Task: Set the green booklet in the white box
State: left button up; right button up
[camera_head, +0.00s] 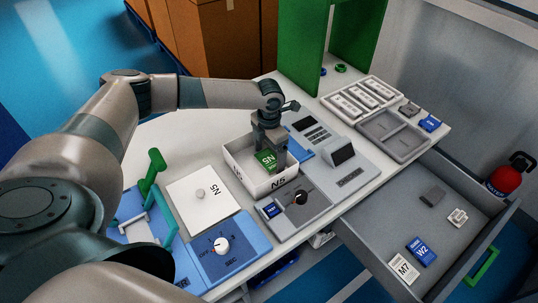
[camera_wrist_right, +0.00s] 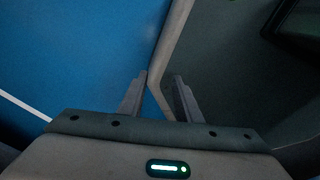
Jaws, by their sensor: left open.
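The white box (camera_head: 262,188), marked N5, stands on the table in the head view. The green booklet (camera_head: 264,158), with white N5 print, is inside the box and looks tilted. My left gripper (camera_head: 270,158) is open and points down into the box, right at the booklet. Its fingertips are partly hidden, and I cannot tell whether they touch the booklet. My right gripper (camera_wrist_right: 160,85) shows in the right wrist view with its fingers apart and nothing between them. It is not seen in the head view.
The white N5 lid or panel (camera_head: 203,200) lies left of the box. A blue dial unit (camera_head: 226,252) and a grey knob unit (camera_head: 312,207) stand in front. A grey device (camera_head: 343,165) is to the right. An open drawer (camera_head: 400,225) holds the blue W2 booklet (camera_head: 421,251) and several small items.

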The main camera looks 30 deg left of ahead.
aim_at(269, 159)
pick_arm(q)
jog(key=shift+r, duration=0.1)
jog(key=shift+r, duration=0.75)
notch_tip(269, 159, up, 11)
jog(key=b, duration=0.3)
jog(key=shift+f, duration=0.2)
pick_arm(e)
jog(key=shift+t, duration=0.4)
jog(key=w+f, duration=0.1)
jog(key=w+a+f, duration=0.1)
jog(key=w, duration=0.1)
jog(key=shift+w+f, duration=0.15)
jog(key=shift+f, duration=0.1)
jog(key=shift+s+f, duration=0.1)
jog(key=shift+s, duration=0.45)
